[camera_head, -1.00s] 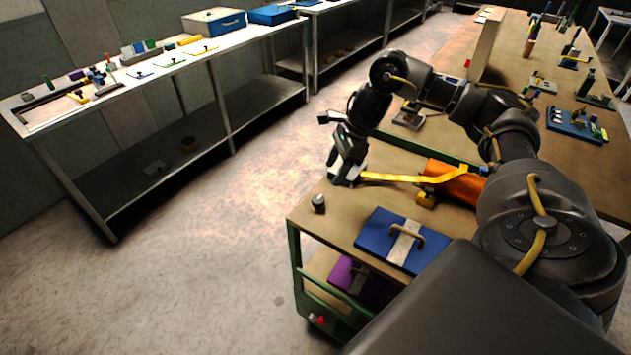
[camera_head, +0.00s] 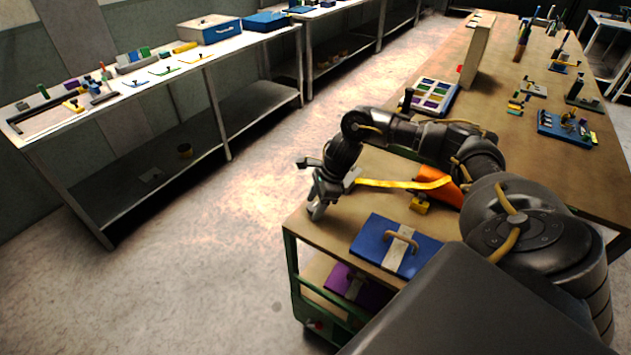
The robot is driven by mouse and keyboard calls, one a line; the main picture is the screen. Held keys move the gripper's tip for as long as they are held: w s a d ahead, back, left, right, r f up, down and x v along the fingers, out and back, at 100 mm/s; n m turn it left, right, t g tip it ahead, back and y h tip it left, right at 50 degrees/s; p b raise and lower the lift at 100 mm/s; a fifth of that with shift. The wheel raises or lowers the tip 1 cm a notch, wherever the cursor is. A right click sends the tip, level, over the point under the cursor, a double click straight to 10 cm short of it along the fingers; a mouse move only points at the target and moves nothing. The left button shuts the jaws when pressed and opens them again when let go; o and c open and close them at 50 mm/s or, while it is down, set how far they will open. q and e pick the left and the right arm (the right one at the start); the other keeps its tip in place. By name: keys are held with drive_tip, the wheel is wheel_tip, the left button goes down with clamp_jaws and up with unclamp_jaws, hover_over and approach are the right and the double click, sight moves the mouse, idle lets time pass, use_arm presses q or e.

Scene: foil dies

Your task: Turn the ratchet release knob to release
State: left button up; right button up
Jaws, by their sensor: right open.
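My right gripper (camera_head: 317,207) is open and points down at the left corner of the wooden cart top (camera_head: 325,238). The small grey round knob seen there earlier is now hidden behind or between the fingers; I cannot tell whether they touch it. A yellow strap (camera_head: 390,184) runs from a small grey metal piece (camera_head: 350,179), just right of the gripper, to an orange roll or block (camera_head: 438,187). A small yellow block (camera_head: 420,205) sits below the strap. My left gripper is not in view.
A blue case (camera_head: 380,237) with a tan handle lies near the gripper on the cart top. A purple case (camera_head: 352,282) is on the shelf below. A long workbench with a tray of coloured pieces (camera_head: 432,96) stands behind my arm. Open floor lies left.

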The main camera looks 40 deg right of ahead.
drive_tip(key=shift+c, duration=0.5)
drive_tip(key=c, duration=0.9)
